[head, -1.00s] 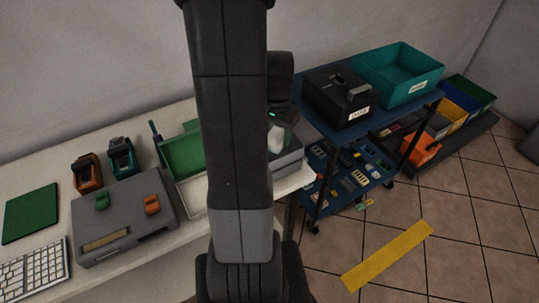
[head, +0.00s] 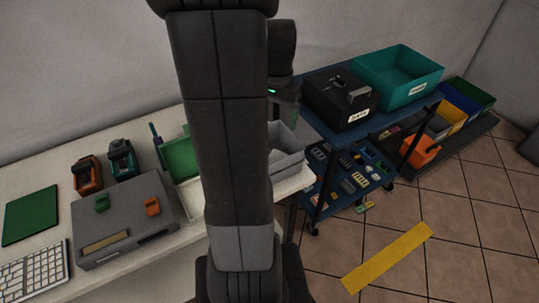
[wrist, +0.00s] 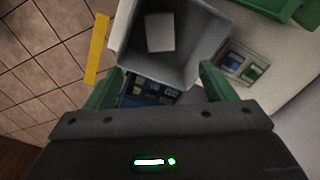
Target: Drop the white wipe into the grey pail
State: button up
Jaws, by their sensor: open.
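The grey pail (head: 286,150) stands at the right end of the white table, partly hidden behind my arm in the head view. In the wrist view the pail (wrist: 190,43) opens toward the camera. The white wipe (wrist: 160,32) lies inside it, flat against the grey inner surface. My gripper (wrist: 161,76) is open and empty, its two green fingers wide apart near the pail's rim. In the head view the wipe is not visible and the fingertips cannot be made out.
A blue cart (head: 318,123) with a black box (head: 340,98) and a teal bin (head: 398,78) stands right of the pail. A green container (head: 180,157) and a grey case (head: 125,218) are to the left on the table. A yellow strip (head: 388,257) marks the floor.

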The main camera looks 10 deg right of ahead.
notch_tip(320, 180, up, 6)
dwell(0.6)
notch_tip(320, 180, down, 10)
jog(key=p, duration=0.3)
dwell(0.6)
dwell(0.3)
